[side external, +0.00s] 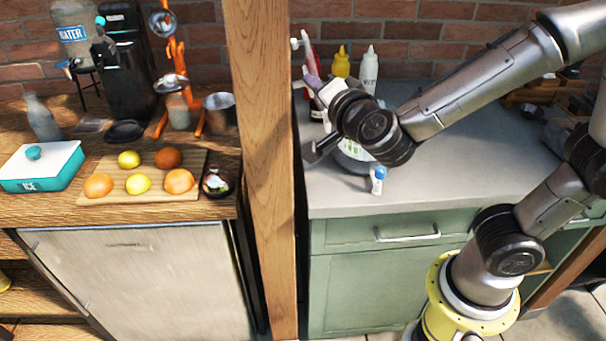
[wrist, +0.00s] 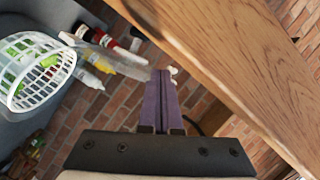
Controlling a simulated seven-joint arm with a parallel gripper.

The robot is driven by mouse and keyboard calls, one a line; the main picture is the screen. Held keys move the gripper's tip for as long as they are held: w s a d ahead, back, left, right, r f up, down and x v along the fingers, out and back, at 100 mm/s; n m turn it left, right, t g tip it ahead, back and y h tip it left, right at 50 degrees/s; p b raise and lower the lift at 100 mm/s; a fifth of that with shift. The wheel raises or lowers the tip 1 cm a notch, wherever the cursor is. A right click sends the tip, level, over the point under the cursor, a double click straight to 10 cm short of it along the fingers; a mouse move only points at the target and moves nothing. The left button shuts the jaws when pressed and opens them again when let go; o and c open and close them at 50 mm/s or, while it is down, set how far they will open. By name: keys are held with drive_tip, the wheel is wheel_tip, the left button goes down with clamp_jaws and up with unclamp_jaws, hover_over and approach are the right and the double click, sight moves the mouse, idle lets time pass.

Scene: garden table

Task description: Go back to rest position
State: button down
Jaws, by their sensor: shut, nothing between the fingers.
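My gripper (wrist: 160,100) is shut and empty, its two purple fingers pressed together in the wrist view. My arm is stretched out over the counter from the right.
The wooden post (side external: 262,150) stands close by; it also fills the right of the wrist view (wrist: 225,60). A white basket (wrist: 35,75), a yellow bottle (side external: 341,62) and a white bottle (side external: 369,70) are near. A cutting board (side external: 150,196) with fruit lies left of the post.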

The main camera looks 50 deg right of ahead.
drive_tip(key=s+a+f+n+g+y, duration=0.2)
drive_tip(key=s+a+n+y, duration=0.45)
drive_tip(key=n+y, duration=0.35)
drive_tip(key=s+d+f+n+g+h, duration=0.1)
drive_tip(key=s+d+f+n+g, duration=0.2)
drive_tip(key=s, duration=0.4)
drive_tip(key=s+d+f+n+g+h, duration=0.1)
drive_tip(key=s+d+f+n+g, duration=0.2)
drive_tip(key=s+d, duration=0.3)
drive_tip(key=shift+s+n+g, duration=0.4)
drive_tip(key=shift+s+g, duration=0.1)
drive_tip(key=shift+s, duration=0.5)
